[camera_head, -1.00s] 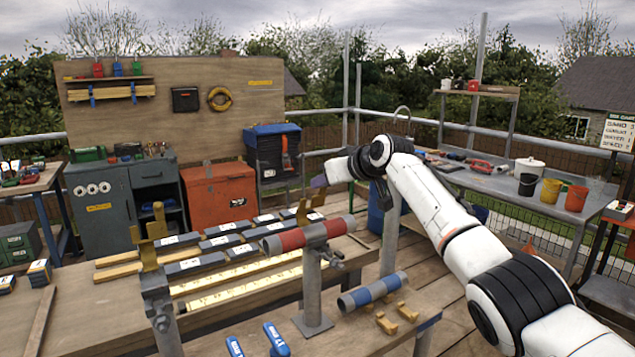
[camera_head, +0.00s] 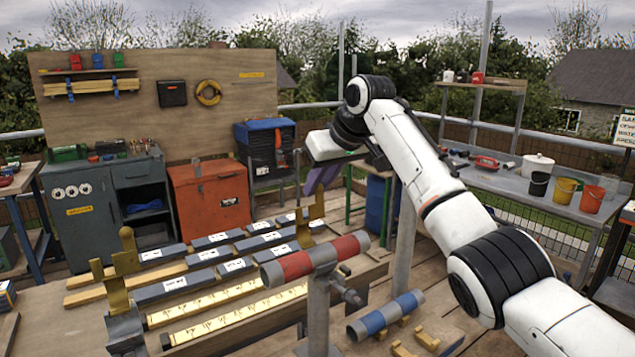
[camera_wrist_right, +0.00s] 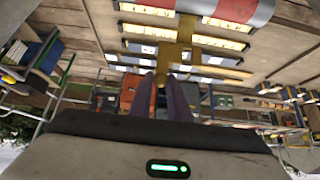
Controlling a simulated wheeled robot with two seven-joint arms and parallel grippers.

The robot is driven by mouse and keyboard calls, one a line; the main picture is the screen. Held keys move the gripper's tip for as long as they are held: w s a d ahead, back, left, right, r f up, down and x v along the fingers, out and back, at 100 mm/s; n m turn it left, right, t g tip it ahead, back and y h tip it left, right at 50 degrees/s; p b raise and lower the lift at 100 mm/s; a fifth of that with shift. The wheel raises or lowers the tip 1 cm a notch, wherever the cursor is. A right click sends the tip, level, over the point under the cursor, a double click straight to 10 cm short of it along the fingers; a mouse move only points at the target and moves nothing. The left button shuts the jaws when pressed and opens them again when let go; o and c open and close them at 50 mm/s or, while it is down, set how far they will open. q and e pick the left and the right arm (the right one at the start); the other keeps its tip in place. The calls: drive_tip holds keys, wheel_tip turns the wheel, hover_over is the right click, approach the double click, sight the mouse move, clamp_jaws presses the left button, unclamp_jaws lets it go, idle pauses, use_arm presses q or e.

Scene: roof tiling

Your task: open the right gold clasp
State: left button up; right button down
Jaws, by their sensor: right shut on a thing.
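The right gold clasp (camera_head: 303,230) stands at the right end of the rows of dark tiles, just behind the red and grey pipe. My right gripper (camera_head: 308,190) reaches down to its top with purple fingers, and its white body is above. In the right wrist view, the gold clasp (camera_wrist_right: 168,55) shows at the fingertips, and the fingers (camera_wrist_right: 176,85) are shut on its upper part. The left gold clasp (camera_head: 124,262) stands at the left end of the rows, with upright gold prongs. My left gripper is not in view.
A red and grey pipe (camera_head: 298,264) on a metal stand is in front of the right clasp. A blue and grey pipe (camera_head: 385,315) and small gold brackets (camera_head: 425,339) lie on the bench at lower right. Dark tiles (camera_head: 160,287) and gold-lit slots (camera_head: 235,312) fill the bench middle.

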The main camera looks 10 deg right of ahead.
drive_tip(key=shift+r, duration=0.1)
drive_tip(key=c, duration=1.7)
unclamp_jaws()
drive_tip(key=shift+s, duration=0.1)
drive_tip(key=shift+s+d+r, duration=0.1)
drive_tip(key=shift+s+r, duration=0.1)
drive_tip(key=shift+r, duration=0.1)
drive_tip(key=b+v, duration=0.2)
drive_tip(key=v, duration=0.7)
drive_tip(key=shift+s+r, duration=0.15)
drive_tip(key=shift+r, duration=0.05)
